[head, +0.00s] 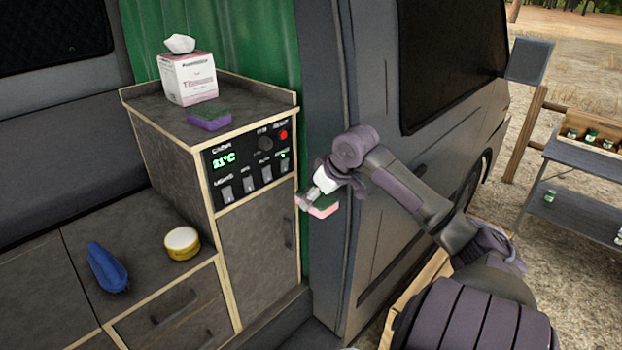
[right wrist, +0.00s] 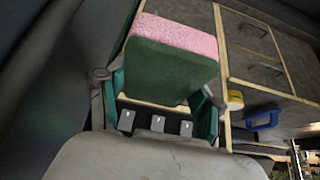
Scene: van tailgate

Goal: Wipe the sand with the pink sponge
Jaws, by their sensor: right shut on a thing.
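The pink sponge (head: 322,209), pink with a green scouring side, is held in my right gripper (head: 313,196) in front of the van's open doorway, beside the cabinet's control panel. In the right wrist view the pink sponge (right wrist: 172,63) sits between the fingers, its green face toward the camera and its pink layer at the far side. My right gripper (right wrist: 160,100) is shut on it. I cannot make out any sand on the cabinet or bench surfaces. My left gripper is not in view.
A blue brush-like item (head: 107,268) and a yellow tin (head: 182,243) lie on the lower bench. The van's side (head: 390,190) is close to my right arm.

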